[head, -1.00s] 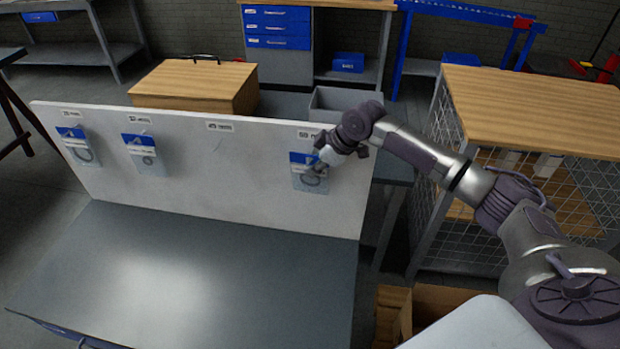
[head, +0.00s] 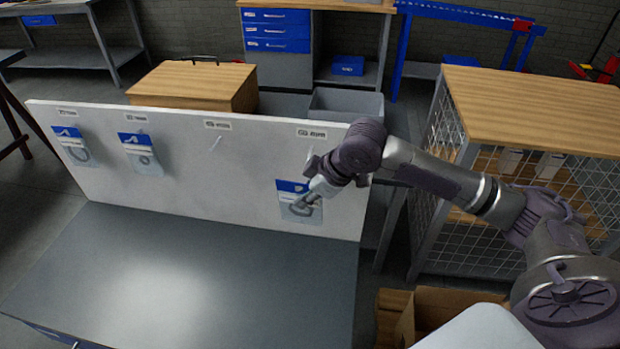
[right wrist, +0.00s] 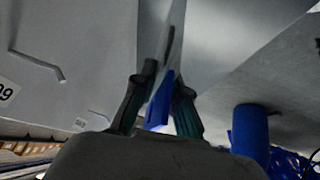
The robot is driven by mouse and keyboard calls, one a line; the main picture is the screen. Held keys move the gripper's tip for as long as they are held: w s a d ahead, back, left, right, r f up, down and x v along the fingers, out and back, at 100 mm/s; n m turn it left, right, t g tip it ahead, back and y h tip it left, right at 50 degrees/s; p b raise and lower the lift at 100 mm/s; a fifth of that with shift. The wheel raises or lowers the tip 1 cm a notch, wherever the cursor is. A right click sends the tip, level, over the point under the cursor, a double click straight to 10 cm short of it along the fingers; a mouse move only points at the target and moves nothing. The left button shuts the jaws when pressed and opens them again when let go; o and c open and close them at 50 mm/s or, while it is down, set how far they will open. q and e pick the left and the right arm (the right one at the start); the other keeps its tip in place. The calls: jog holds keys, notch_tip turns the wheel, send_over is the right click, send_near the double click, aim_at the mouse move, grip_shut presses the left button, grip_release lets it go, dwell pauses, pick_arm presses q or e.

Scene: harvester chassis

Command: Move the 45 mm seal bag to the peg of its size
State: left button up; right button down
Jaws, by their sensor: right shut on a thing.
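The seal bag (head: 297,205) has a blue and white header over a clear pouch with a dark ring. My right gripper (head: 310,196) is shut on it and holds it before the board's right part, below the label that seems to read 60 mm (head: 311,133). In the right wrist view the bag (right wrist: 160,112) is nearly edge-on between the fingertips (right wrist: 160,100), apart from a bare bent peg (right wrist: 38,65). An empty peg (head: 216,142) is under the blurred label (head: 217,125), left of the gripper. My left gripper is out of view.
Two other bags, one at far left (head: 73,147) and one beside it (head: 141,154), hang on the white board (head: 230,195). The grey bench top (head: 190,275) before it is clear. A wire-sided cabinet (head: 540,90) stands right.

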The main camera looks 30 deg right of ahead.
jog(key=s+a+p, duration=0.3)
jog(key=s+a, duration=0.5)
jog(key=s, duration=0.3)
jog(key=shift+s+a+f+p, duration=0.2)
jog(key=shift+a+p, duration=0.1)
dwell(1.0)
dwell(0.9)
